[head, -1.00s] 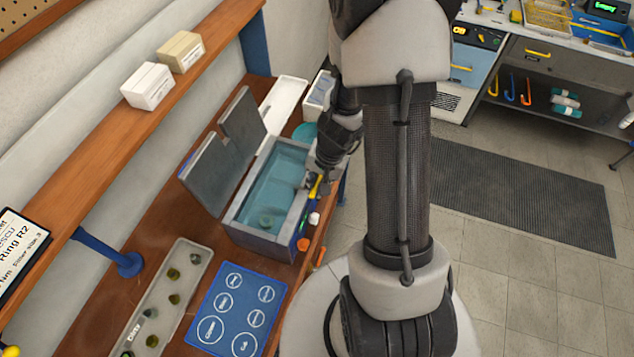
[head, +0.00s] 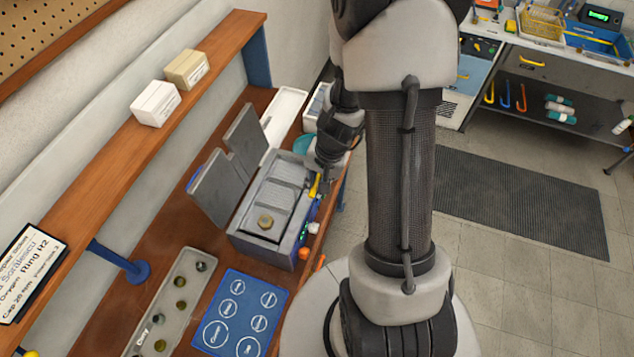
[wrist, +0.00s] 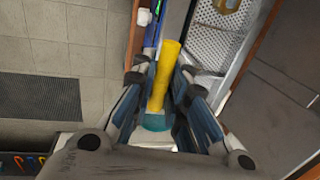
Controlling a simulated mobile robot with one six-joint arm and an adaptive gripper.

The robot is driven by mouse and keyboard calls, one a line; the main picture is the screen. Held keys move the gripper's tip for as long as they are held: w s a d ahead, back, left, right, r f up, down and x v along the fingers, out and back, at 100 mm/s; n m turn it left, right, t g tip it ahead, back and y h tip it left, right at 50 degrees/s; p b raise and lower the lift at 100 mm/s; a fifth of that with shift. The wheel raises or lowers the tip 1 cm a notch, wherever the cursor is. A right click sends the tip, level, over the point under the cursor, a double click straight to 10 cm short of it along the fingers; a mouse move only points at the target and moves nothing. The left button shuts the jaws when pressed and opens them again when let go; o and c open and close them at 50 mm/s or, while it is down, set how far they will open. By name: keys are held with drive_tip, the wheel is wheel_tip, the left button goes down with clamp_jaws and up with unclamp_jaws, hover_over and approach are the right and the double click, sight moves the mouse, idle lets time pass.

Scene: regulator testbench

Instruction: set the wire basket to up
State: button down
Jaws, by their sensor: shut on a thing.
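The wire basket (head: 266,195) shows as a grey tray near the top of the open tank (head: 248,243), with a brass hex part (head: 265,221) in it. In the wrist view its perforated mesh (wrist: 212,50) lies right of my gripper, and the brass part (wrist: 228,4) is cut by the top edge. A yellow handle (wrist: 164,68) stands at the tank's right side; it also shows in the head view (head: 314,186). My gripper (wrist: 158,105) is shut on the yellow handle, with a finger on each side. The gripper's tips are partly hidden in the head view.
The tank's grey lid panels (head: 222,188) stand open on the left. A blue mat with circles (head: 238,312) and a long grey tray (head: 172,308) with several small parts lie in front. A shelf (head: 130,140) with two small boxes runs along the wall.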

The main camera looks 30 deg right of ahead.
drive_tip(key=shift+w+r, duration=0.2)
drive_tip(key=shift+r, duration=0.05)
drive_tip(key=c, duration=2)
unclamp_jaws()
drive_tip(key=o, duration=0.4)
drive_tip(key=shift+s+f, duration=0.1)
wheel_tip(320, 180, up, 12)
drive_tip(key=s+d, duration=0.1)
drive_tip(key=s, duration=0.1)
drive_tip(key=shift+d, duration=0.2)
drive_tip(key=shift+f, duration=0.15)
